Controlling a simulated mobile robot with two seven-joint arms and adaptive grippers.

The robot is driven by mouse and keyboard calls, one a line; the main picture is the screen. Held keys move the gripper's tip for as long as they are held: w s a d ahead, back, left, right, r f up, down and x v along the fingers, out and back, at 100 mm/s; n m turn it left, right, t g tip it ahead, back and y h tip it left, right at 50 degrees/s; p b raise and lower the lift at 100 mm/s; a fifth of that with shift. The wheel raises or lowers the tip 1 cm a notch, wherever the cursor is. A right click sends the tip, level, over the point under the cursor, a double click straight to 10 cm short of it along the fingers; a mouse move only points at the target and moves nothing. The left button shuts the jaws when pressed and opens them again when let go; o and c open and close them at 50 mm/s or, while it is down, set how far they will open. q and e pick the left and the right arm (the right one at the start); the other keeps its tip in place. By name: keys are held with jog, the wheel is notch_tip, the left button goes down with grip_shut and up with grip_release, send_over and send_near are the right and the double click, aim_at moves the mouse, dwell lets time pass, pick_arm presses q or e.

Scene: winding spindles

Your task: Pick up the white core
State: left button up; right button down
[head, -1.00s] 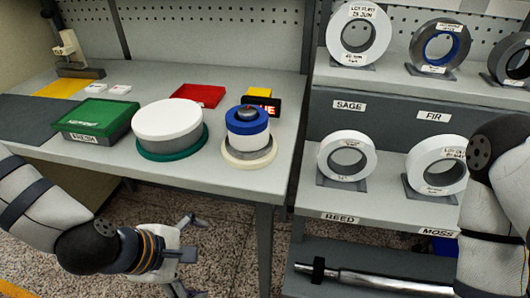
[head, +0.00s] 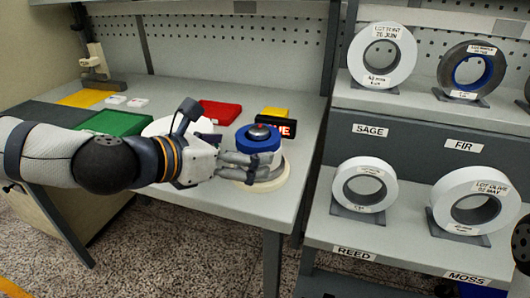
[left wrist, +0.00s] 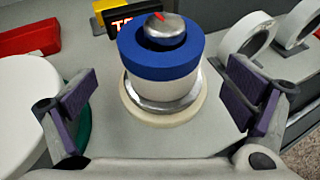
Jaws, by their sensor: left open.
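The white core (left wrist: 148,92) sits below a blue ring (left wrist: 160,52) on a spindle with a round metal knob (left wrist: 168,28). A metal flange and a cream base (left wrist: 160,118) are under it. In the head view the blue ring (head: 256,140) shows near the bench's right end, and my fingers hide most of the core. My left gripper (head: 248,168) is open, reaching in from the left at the spindle. In the left wrist view its purple-padded fingers (left wrist: 160,100) stand on either side of the core, apart from it. My right gripper is out of view.
A white round disc (head: 165,127) on a green base stands left of the spindle, partly behind my arm. A red tray (head: 220,112), a green box (head: 115,122) and a lit display (head: 283,127) are nearby. Shelves with white rings (head: 383,55) stand right.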

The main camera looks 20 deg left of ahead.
pick_arm(q)
jog(key=x, duration=0.5)
jog(key=shift+w+d+r+b, duration=0.25)
jog(key=shift+d+b, duration=0.05)
jog(key=shift+b, duration=0.1)
jog(key=shift+w+d, duration=0.15)
jog(key=shift+w, duration=0.2)
jog(key=shift+r, duration=0.15)
jog(key=shift+c, duration=1.1)
jog(key=c, duration=1.1)
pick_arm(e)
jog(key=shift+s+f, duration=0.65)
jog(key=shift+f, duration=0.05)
